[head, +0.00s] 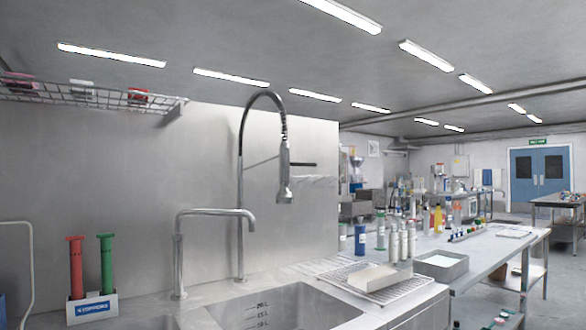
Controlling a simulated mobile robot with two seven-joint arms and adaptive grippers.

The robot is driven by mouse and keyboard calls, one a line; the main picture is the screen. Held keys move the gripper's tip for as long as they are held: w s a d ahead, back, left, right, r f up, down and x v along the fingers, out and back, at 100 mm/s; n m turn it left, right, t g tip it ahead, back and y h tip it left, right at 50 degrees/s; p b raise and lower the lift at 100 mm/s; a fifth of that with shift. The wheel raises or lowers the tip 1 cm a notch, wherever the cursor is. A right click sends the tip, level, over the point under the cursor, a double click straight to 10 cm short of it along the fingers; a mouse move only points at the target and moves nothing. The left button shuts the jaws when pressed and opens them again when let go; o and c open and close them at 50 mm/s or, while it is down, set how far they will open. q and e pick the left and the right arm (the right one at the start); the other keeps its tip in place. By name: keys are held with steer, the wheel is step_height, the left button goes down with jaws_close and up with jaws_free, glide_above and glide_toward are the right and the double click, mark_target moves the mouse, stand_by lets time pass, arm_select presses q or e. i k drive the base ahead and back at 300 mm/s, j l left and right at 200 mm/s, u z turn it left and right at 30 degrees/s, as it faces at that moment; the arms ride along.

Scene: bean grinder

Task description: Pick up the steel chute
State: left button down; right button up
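I cannot make out a steel chute for certain in the head view. At the far back, past the end of the steel wall, a metal machine with a funnel-like top (356,160) shows, too small to tell its parts. Neither of my grippers is in view.
A steel sink (270,305) with a tall spring faucet (241,190) and a lower tap (178,250) is in front. A pale block (380,277) lies on a wire drainer (405,287). Red (76,265) and green (107,263) tubes stand left. A bench (485,252) holds several bottles.

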mark_target(375, 277)
steer(key=i+l+u, duration=0.1)
steer(key=i, duration=0.3)
steer(key=i+l+u, duration=0.1)
steer(key=i+l, duration=0.15)
steer(key=i, duration=0.2)
steer(key=i+l+u, duration=0.1)
steer(key=i+l, duration=0.15)
steer(key=i, duration=0.15)
steer(key=l+u, duration=0.15)
steer(key=l, duration=0.6)
